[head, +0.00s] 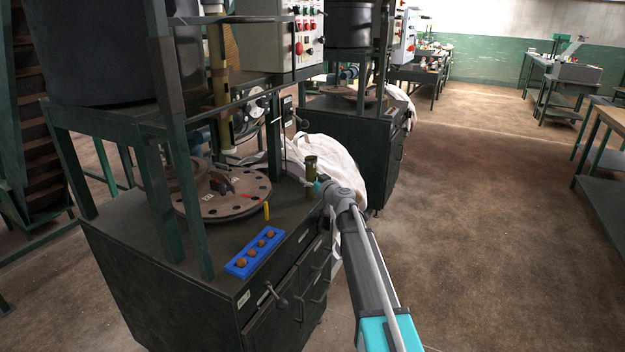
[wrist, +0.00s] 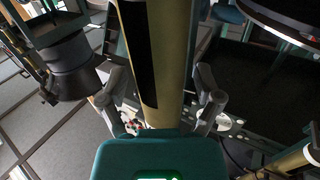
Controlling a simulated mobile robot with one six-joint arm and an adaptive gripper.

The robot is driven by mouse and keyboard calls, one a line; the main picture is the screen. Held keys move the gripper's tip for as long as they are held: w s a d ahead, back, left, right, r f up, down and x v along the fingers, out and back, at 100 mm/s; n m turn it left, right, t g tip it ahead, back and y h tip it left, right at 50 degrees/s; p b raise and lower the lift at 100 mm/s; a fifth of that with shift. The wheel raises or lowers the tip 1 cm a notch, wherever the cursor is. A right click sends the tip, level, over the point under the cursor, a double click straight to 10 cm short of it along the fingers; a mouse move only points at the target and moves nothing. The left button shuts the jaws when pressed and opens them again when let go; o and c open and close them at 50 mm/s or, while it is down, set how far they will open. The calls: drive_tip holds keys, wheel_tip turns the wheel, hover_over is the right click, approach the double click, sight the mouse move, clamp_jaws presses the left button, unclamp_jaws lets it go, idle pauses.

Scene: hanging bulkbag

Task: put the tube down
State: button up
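The tube (head: 311,168) is olive-yellow with a dark upper end. It stands upright at the right corner of the near dark cabinet's top in the head view. My gripper (head: 316,184) reaches to it from the lower right. In the wrist view the tube (wrist: 165,60) shows large, with a black patch along its left side, between the two fingers of my gripper (wrist: 162,80). My gripper's body hides the tube's near part. I cannot tell whether its lower end touches the cabinet top.
The near cabinet (head: 215,240) carries a round plate with holes (head: 225,205), a small yellow piece (head: 266,210) and a blue tray (head: 240,264) with several brown round pieces. Open floor (head: 470,200) lies to the right.

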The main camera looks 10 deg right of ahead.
drive_tip(key=shift+s+r, duration=0.1)
drive_tip(key=shift+r, duration=0.05)
idle(0.3)
drive_tip(key=v, duration=1.2)
idle(0.5)
drive_tip(key=s+a+f+g, duration=0.5)
drive_tip(key=s+f, duration=0.1)
drive_tip(key=s, duration=0.2)
drive_tip(key=s+a+f+g, duration=0.5)
drive_tip(key=s+f, duration=0.1)
drive_tip(key=s, duration=0.2)
drive_tip(key=s+d+f+m+g+h, duration=0.2)
drive_tip(key=s+f+g+h, duration=0.1)
drive_tip(key=s, duration=0.6)
drive_tip(key=s+d+f+m+g+h, duration=0.2)
drive_tip(key=s+d+f+g+h, duration=0.1)
drive_tip(key=s, duration=0.6)
drive_tip(key=shift+d+f+m+h, duration=0.3)
drive_tip(key=shift+m+h, duration=0.1)
drive_tip(key=shift+h, duration=0.3)
